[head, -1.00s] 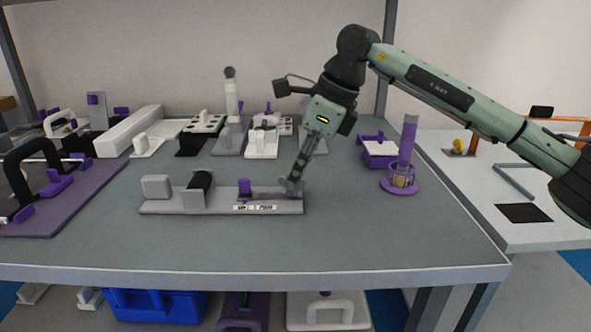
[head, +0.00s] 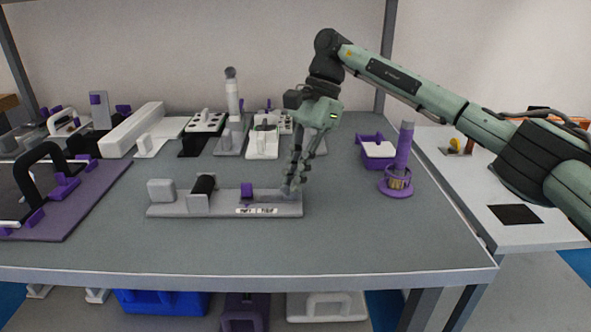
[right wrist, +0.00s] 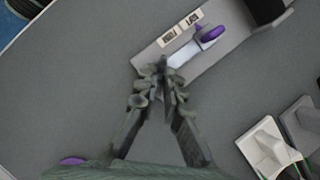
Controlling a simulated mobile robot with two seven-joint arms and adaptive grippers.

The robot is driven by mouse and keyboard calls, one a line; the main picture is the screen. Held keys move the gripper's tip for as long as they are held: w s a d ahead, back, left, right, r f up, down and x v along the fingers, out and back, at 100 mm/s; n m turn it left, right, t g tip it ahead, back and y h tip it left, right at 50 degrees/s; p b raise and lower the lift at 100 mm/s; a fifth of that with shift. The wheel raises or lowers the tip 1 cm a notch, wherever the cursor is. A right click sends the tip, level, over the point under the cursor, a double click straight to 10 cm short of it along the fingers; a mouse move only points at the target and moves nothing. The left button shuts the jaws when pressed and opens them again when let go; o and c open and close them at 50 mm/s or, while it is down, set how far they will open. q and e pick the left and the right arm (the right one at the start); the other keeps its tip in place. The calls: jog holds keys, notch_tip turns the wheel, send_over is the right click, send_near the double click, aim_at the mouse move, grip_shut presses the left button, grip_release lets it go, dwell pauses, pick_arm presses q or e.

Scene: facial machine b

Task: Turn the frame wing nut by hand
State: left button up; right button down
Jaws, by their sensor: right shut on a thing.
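A long grey base (head: 175,209) lies on the table with a pale block, a black roller and a small label plate. The part that looks like the frame wing nut is a light grey arm with a purple end (head: 246,190); the purple end also shows in the right wrist view (right wrist: 210,32). My right gripper (head: 289,190) reaches down to the base's right end. In the right wrist view its fingertips (right wrist: 163,68) are shut on the near end of the grey arm. The fingers hide the exact contact. My left gripper is not in view.
A purple post in a round holder (head: 397,190) stands to the right, by a purple tray (head: 378,150). Several fixtures line the back. A purple board with a black handle (head: 45,235) is at the left. The table in front of the base is clear.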

jog(key=n+h, duration=0.1)
jog(key=n, duration=0.1)
jog(key=n+g+p, duration=0.1)
jog(key=n, duration=0.2)
jog(key=shift+a+f+h+p, duration=0.1)
jog(key=shift+f+h+p, duration=0.1)
jog(key=shift+h+p, duration=0.15)
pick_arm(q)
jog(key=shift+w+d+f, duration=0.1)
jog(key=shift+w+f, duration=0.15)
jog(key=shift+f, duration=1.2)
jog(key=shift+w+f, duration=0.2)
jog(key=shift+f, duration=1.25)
pick_arm(e)
jog(key=shift+f+n+g+h, duration=0.1)
jog(key=shift+n+g+h, duration=0.3)
jog(key=shift+n, duration=0.8)
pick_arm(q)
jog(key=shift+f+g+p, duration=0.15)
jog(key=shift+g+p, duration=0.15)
